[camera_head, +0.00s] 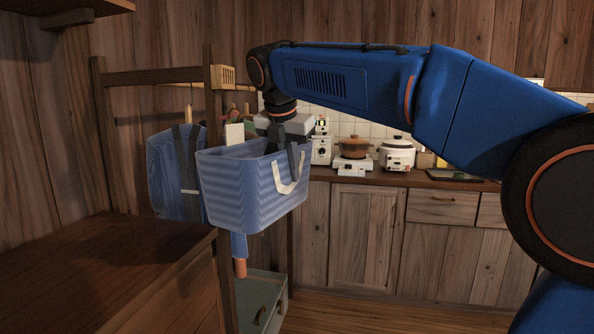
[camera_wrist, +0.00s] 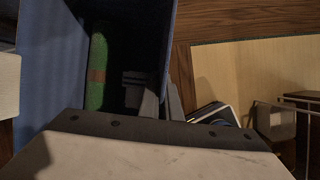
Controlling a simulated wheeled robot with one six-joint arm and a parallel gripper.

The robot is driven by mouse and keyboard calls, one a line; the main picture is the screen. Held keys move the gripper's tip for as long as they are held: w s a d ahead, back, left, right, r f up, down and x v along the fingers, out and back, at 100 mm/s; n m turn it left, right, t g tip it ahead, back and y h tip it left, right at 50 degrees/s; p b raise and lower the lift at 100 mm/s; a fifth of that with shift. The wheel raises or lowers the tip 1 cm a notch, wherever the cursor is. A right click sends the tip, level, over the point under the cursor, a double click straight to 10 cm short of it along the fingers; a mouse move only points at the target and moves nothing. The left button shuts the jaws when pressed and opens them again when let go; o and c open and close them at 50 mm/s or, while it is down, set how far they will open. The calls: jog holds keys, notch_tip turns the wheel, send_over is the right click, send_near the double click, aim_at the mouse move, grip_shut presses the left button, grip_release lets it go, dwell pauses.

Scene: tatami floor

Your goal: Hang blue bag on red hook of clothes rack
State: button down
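The blue striped bag (camera_head: 250,190) is held upright in the air in front of the clothes rack (camera_head: 212,100), with a white strap handle on its near side. My gripper (camera_head: 293,158) is at the bag's upper right rim and appears shut on it. In the wrist view the bag's blue wall (camera_wrist: 50,75) is close, with one dark finger inside and one just outside the wall. A green cylinder (camera_wrist: 97,75) lies inside the bag. Small reddish hook-like parts (camera_head: 229,109) show behind the bag; which is the red hook, I cannot tell.
A darker blue backpack (camera_head: 176,172) hangs on the rack, left of the bag. A brown wooden tabletop (camera_head: 110,265) fills the lower left. A green chest (camera_head: 262,295) stands below the rack. A kitchen counter (camera_head: 420,180) with a pot and cooker runs behind.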

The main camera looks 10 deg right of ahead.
jog(key=shift+w+a, duration=0.15)
jog(key=shift+a, duration=0.25)
jog(key=shift+w+a+f, duration=0.2)
jog(key=shift+a+f, duration=0.25)
jog(key=shift+a, duration=0.1)
jog(key=c, duration=1.9)
grip_release()
